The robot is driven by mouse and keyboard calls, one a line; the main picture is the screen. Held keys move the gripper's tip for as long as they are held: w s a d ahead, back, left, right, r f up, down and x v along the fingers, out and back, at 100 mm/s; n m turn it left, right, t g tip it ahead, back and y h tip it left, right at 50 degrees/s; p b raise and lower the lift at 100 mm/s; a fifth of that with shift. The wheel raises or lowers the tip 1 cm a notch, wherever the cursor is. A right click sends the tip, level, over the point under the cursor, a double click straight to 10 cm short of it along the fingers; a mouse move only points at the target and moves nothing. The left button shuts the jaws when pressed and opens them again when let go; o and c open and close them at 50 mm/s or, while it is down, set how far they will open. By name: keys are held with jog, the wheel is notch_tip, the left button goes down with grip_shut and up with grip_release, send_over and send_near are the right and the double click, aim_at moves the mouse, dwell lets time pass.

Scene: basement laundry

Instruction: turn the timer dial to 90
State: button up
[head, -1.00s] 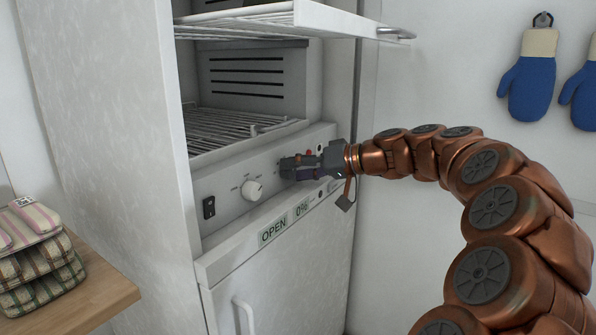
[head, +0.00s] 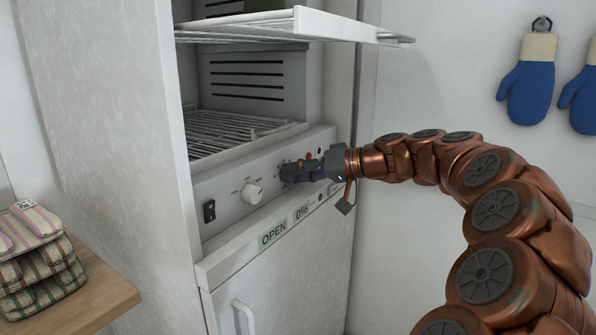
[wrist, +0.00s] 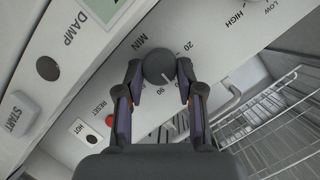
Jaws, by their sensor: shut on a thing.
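The timer dial (wrist: 158,68) is a dark round knob on the pale panel, with MIN, 20 and further numbers printed around it. A white pointer mark shows at its lower right; the small numbers near it are hard to read. My gripper (wrist: 156,80) has its two fingers on either side of the dial and is shut on it.
A white knob (head: 252,192) and a black switch (head: 209,210) sit left on the panel. A red RESET button (wrist: 110,121) lies beside my finger. A wire shelf (head: 290,22) juts out above. A table with folded cloths (head: 36,255) stands at left.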

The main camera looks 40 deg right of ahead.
jog(key=m+y+p, duration=0.2)
jog(key=m+p, duration=0.1)
jog(key=p, duration=0.1)
jog(key=shift+d+r+p, duration=0.1)
jog(key=shift+d+p, duration=0.05)
jog(key=shift+p, duration=0.2)
jog(key=shift+d+f+m+y+p, duration=0.15)
jog(key=shift+m+y+p, duration=0.1)
jog(key=shift+m+p, duration=0.4)
jog(key=shift+a+f+m+y+p, duration=0.15)
jog(key=shift+m+y+p, duration=0.1)
jog(key=shift+m+p, duration=0.4)
jog(key=shift+d, duration=0.1)
jog(key=o, duration=1.2)
jog(key=shift+c, duration=0.2)
jog(key=shift+f, duration=0.15)
